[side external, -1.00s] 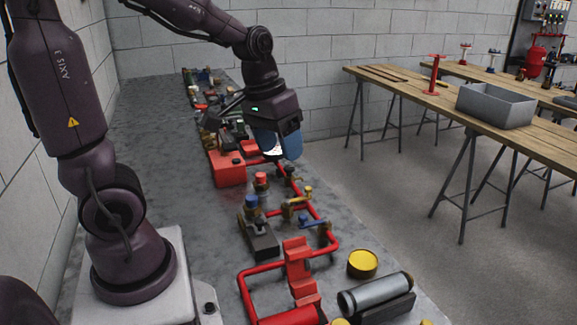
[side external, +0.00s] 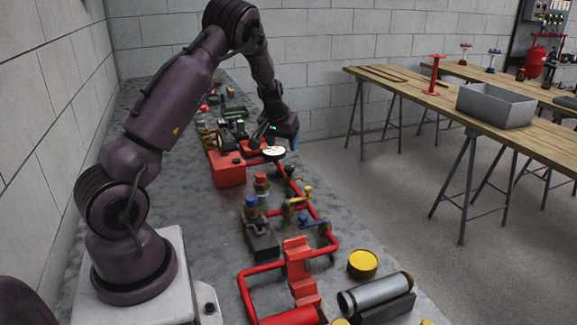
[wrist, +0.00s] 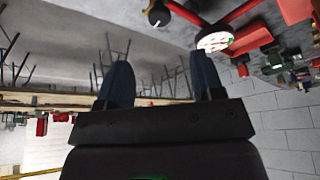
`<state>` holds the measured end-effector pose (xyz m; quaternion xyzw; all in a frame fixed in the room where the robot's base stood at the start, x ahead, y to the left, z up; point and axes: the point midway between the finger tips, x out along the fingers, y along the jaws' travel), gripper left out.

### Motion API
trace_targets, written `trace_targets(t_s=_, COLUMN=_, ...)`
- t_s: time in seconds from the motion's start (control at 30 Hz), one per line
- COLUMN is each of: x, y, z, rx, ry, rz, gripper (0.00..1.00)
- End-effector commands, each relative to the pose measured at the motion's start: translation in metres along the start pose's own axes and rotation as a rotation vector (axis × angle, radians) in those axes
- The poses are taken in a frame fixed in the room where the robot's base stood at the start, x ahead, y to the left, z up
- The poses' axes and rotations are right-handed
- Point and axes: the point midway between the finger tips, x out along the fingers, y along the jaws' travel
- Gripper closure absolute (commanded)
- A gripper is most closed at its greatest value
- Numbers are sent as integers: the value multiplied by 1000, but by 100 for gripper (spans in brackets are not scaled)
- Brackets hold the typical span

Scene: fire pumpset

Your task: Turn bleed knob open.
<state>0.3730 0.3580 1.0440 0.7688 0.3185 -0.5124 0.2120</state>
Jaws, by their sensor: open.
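My gripper (wrist: 162,78) is open and empty; its two dark blue fingers stand wide apart in the wrist view. In the side external view my gripper (side external: 290,130) is above the far part of the pipework, close to the round white gauge (side external: 274,153). The gauge (wrist: 214,41) shows near the tip of the right finger in the wrist view. A small round black knob with a pale mark (wrist: 158,15) is at the top of the wrist view, apart from the fingers. I cannot tell for sure that it is the bleed knob.
Red pipes (side external: 318,213), a red box (side external: 228,170) and valves with blue and red caps crowd the grey bench (side external: 150,120). A wooden table (side external: 430,100) with a grey bin is across the floor.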

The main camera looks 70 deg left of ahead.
Motion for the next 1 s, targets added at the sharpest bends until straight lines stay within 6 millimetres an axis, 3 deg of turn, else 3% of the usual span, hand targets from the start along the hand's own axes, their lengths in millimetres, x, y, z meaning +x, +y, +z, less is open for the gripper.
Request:
trace_targets(t_s=0.3, x=69, y=-1, z=2, rx=0, ry=-4, rz=-2, gripper=39)
trace_targets(t_s=0.5, x=95, y=0, z=1, rx=1, ry=-3, rz=0, gripper=39)
trace_targets(t_s=0.93, x=104, y=0, z=1, rx=0, ry=-1, rz=1, gripper=39)
trace_targets(t_s=1.0, x=104, y=0, z=1, rx=0, ry=-1, rz=1, gripper=55)
